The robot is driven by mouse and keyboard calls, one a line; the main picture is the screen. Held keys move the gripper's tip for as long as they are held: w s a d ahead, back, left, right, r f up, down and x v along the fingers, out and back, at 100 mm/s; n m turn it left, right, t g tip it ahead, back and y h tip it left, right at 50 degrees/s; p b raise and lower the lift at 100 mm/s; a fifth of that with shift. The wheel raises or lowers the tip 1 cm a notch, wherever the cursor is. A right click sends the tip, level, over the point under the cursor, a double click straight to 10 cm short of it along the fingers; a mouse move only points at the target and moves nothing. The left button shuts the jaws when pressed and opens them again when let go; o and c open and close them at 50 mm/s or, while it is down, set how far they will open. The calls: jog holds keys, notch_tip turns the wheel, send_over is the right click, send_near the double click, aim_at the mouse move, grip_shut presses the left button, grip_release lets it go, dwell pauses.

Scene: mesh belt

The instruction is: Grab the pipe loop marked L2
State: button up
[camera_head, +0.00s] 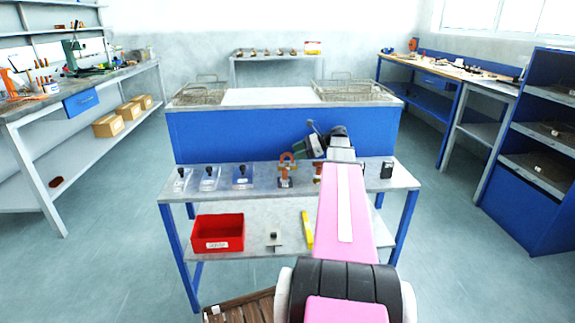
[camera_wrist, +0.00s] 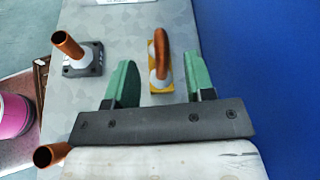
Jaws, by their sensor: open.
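In the wrist view, a copper pipe loop (camera_wrist: 163,50) with a pale lower part stands on a small yellow base (camera_wrist: 152,72). My gripper (camera_wrist: 160,76) is open, with one green finger to each side of the loop and gaps on both sides. I cannot tell how far the fingertips are above it. No L2 mark is readable. In the head view, my gripper (camera_head: 304,147) is over the back of the grey bench top (camera_head: 215,190). A copper loop (camera_head: 287,160) stands just left of it, and another copper piece (camera_head: 318,172) is partly hidden by my arm.
In the wrist view, a copper pipe (camera_wrist: 68,44) on a dark square plate and another copper pipe end (camera_wrist: 46,156) are at the left. A blue panel (camera_head: 280,135) rises behind the bench. Several black-knobbed pieces stand left; a black block (camera_head: 386,169) stands right.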

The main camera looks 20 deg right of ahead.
aim_at(288, 155)
jog(key=x, duration=0.4)
jog(key=shift+w+a+f, duration=0.1)
jog(key=shift+w+a, duration=0.05)
jog(key=shift+a, duration=0.2)
grip_shut()
